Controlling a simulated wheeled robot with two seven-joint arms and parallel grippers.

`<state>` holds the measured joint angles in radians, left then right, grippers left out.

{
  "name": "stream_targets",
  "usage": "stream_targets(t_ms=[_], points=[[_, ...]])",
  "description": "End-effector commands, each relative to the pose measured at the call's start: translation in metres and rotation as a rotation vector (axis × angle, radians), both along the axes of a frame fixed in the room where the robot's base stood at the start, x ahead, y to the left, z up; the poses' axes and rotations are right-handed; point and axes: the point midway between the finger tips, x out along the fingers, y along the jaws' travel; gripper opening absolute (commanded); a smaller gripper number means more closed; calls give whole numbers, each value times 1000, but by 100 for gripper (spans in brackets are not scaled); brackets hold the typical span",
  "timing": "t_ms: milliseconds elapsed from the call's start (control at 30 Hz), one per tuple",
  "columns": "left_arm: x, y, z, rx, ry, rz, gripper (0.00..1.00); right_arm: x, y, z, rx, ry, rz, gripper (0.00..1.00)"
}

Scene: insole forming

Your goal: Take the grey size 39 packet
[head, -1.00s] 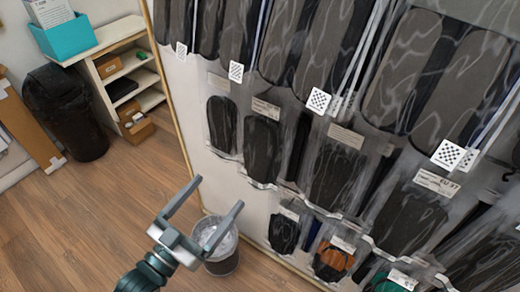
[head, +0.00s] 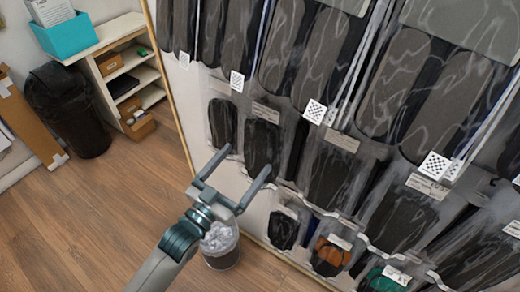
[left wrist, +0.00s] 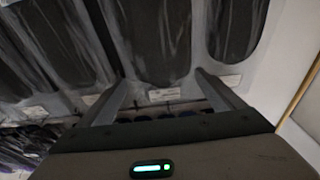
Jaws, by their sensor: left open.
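Clear packets of dark grey insoles hang in rows on a white wall board. I cannot tell which is size 39, because most labels are too small to read. My left gripper (head: 244,162) is open and empty, its fingertips pointing at the board near a dark grey packet (head: 262,140) in the middle row. Another grey packet (head: 222,122) hangs to its left, and a larger one (head: 335,178) to its right. In the left wrist view, a grey packet (left wrist: 158,40) with a white label hangs ahead, between the open fingers. My right gripper is not in view.
Lower packets hold black, orange (head: 332,254) and green (head: 385,281) insoles. A bin with a clear liner (head: 221,245) stands on the floor below my gripper. A black bin (head: 68,110), a shelf (head: 122,60) and a teal box (head: 68,36) are at left. Open floor lies between.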

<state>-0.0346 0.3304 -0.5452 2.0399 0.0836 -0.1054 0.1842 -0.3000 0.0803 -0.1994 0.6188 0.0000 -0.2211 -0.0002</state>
Motion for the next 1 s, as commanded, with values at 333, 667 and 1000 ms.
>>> stream_targets(t_ms=[333, 667, 1000], points=[[7, -5, 1, 1, -1, 0, 88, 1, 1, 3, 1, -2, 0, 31], [19, -11, 8, 1, -1, 0, 88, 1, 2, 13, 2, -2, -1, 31], [49, -31, 12, 1, -1, -2, 88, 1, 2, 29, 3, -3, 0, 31]])
